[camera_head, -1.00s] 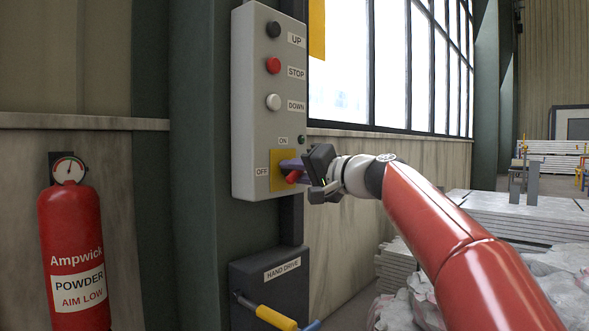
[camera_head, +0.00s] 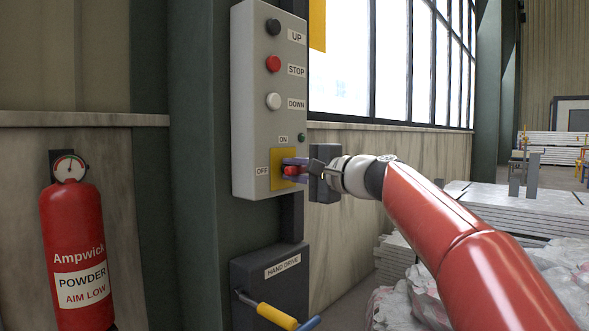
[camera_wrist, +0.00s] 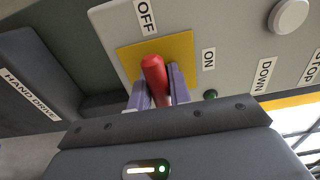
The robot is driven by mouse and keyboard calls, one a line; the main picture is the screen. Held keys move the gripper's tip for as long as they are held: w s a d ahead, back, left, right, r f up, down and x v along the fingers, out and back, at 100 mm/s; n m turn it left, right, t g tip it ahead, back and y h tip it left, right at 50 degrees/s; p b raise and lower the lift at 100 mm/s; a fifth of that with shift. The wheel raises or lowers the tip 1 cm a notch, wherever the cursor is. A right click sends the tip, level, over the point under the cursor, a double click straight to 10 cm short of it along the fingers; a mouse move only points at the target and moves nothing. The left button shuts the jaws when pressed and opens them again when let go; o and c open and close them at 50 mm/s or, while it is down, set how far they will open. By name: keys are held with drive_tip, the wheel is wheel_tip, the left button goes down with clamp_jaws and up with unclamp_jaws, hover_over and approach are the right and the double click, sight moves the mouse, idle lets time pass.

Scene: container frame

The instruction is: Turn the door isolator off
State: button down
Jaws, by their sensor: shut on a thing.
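The door isolator is a red handle (camera_head: 291,170) on a yellow plate (camera_head: 276,183), low on the grey control box. OFF is printed left of the plate and ON above it. My gripper (camera_head: 297,168) reaches in from the right and is shut on the red handle. In the wrist view the red handle (camera_wrist: 155,75) sits between the two purple fingers (camera_wrist: 158,88), one on each side. There its rounded end points up the picture, roughly toward the OFF label (camera_wrist: 145,17). The handle's base is partly hidden by the fingers and gripper body.
The control box (camera_head: 263,130) also carries black, red and white buttons and a green lamp (camera_head: 301,138). Below it is the hand drive box (camera_head: 270,282) with a yellow-gripped crank (camera_head: 276,316). A fire extinguisher (camera_head: 75,250) hangs at left. Stacked slabs (camera_head: 520,210) lie at right.

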sight(302, 171)
idle(0.3)
drive_tip(key=c, duration=1.3)
unclamp_jaws()
drive_tip(key=b+v, duration=0.2)
drive_tip(key=v, duration=0.5)
drive_tip(key=shift+s+d, duration=0.25)
drive_tip(key=shift+d, duration=0.1)
drive_tip(key=s+d+f+n+g+h, duration=0.1)
drive_tip(key=s+d+f+h, duration=0.3)
drive_tip(key=s+f, duration=0.6)
drive_tip(key=s+d+f+n+g+h, duration=0.2)
drive_tip(key=s+d+f+n+h, duration=0.2)
drive_tip(key=s+f, duration=0.6)
drive_tip(key=s+d+f+n+g+h, duration=0.2)
drive_tip(key=s+d+f+h, duration=0.2)
drive_tip(key=s+f, duration=0.7)
wheel_tip(302, 171, down, 7)
drive_tip(key=shift+d+f+n+h, duration=0.2)
drive_tip(key=shift+d+n+h, duration=0.15)
drive_tip(key=shift+h, duration=0.75)
